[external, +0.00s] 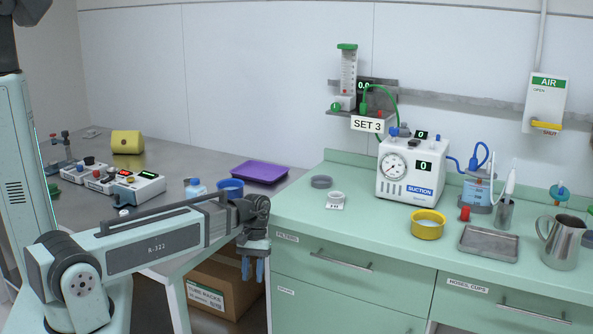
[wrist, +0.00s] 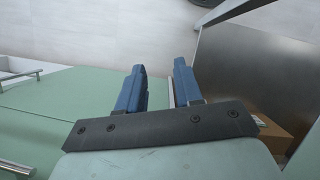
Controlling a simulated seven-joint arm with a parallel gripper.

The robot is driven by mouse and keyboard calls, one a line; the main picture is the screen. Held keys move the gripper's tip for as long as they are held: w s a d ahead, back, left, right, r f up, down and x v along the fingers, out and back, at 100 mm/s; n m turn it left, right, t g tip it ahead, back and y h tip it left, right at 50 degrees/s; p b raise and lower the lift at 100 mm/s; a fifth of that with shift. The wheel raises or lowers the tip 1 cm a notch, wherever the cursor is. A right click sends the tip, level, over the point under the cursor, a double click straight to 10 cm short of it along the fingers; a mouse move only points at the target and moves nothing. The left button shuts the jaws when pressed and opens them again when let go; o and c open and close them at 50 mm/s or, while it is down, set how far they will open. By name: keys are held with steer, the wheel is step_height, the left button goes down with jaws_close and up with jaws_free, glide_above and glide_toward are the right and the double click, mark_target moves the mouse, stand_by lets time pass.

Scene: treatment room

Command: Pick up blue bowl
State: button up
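The blue bowl (external: 230,187) stands on the grey metal table (external: 205,163) in the external view, just behind my arm. Its upper part shows, and my arm partly hides its lower part. My gripper (external: 253,270) hangs fingers-down in front of the green counter's left end, to the right of the bowl in the picture and apart from it. In the wrist view its two blue fingers (wrist: 159,75) are spread with nothing between them. The bowl does not show in the wrist view.
A yellow bowl (external: 427,225) and a suction machine (external: 408,174) stand on the green counter (external: 350,232). A cardboard box (external: 215,290) sits below my arm.

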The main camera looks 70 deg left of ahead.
steer(key=s+a+r+n+t, duration=0.1)
steer(key=a+r+n+t, duration=0.15)
steer(key=a+r, duration=1.05)
step_height(320, 180, up, 12)
steer(key=m+y, duration=0.4)
steer(key=m, duration=0.1)
glide_above(241, 188)
steer(key=shift+g, duration=0.25)
steer(key=shift+a+f, duration=0.15)
steer(key=shift+f, duration=3.2)
steer(key=shift+a+f, duration=0.1)
steer(key=shift+f, duration=3.2)
steer(key=shift+c, duration=0.5)
jaws_close()
